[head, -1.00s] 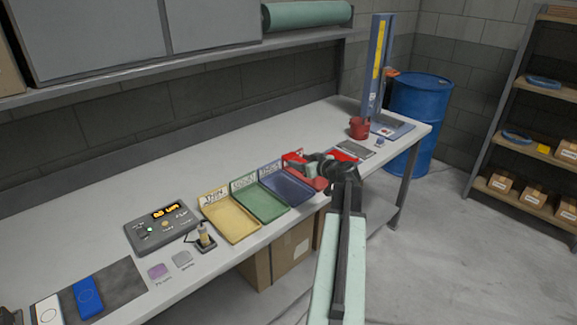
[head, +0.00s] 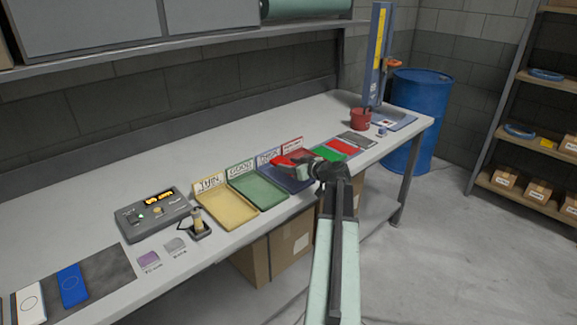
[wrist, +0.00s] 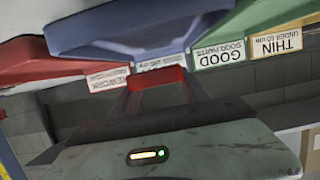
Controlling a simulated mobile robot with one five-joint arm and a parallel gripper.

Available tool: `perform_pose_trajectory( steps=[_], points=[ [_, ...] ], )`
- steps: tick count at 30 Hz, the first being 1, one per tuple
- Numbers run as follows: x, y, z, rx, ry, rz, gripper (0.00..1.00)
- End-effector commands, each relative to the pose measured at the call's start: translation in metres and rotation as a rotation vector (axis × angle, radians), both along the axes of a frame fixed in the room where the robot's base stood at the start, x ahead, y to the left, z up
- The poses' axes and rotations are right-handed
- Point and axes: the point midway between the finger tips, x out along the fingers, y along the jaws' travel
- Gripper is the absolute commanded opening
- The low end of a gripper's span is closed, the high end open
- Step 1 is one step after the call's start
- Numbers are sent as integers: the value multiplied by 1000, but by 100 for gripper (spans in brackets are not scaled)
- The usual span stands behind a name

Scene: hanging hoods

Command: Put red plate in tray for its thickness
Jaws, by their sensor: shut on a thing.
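The red plate (head: 284,161) is in my gripper (head: 303,163), held above the blue tray (head: 284,183), near the red tray. In the wrist view the red plate (wrist: 157,77) shows between the jaws, below the blue tray (wrist: 130,35) in that upside-down picture. The yellow tray (head: 231,211) is labelled THIN and the green tray (head: 260,191) GOOD. The blue tray's label is too small to read in full. The red tray (wrist: 45,68) has a label that seems to read REWORK; my gripper hides much of it in the head view.
A gauge box (head: 152,213) with a lit orange display stands left of the trays, with a probe on a stand (head: 198,224). Flat green (head: 328,154) and red (head: 346,147) pieces lie right of the trays. A red pot (head: 360,120) stands farther back. The bench behind the trays is clear.

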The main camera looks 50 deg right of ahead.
Motion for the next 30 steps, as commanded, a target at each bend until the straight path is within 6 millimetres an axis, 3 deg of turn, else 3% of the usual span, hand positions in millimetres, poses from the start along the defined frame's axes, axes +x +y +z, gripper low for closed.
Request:
perform_pose_trajectory(
  steps=[1,6,30],
  points=[
    [0,0,-17,0,0,0,5],
    [0,0,-30,0,0,0,5],
    [-1,2,-30,1,0,2,5]
  ],
)
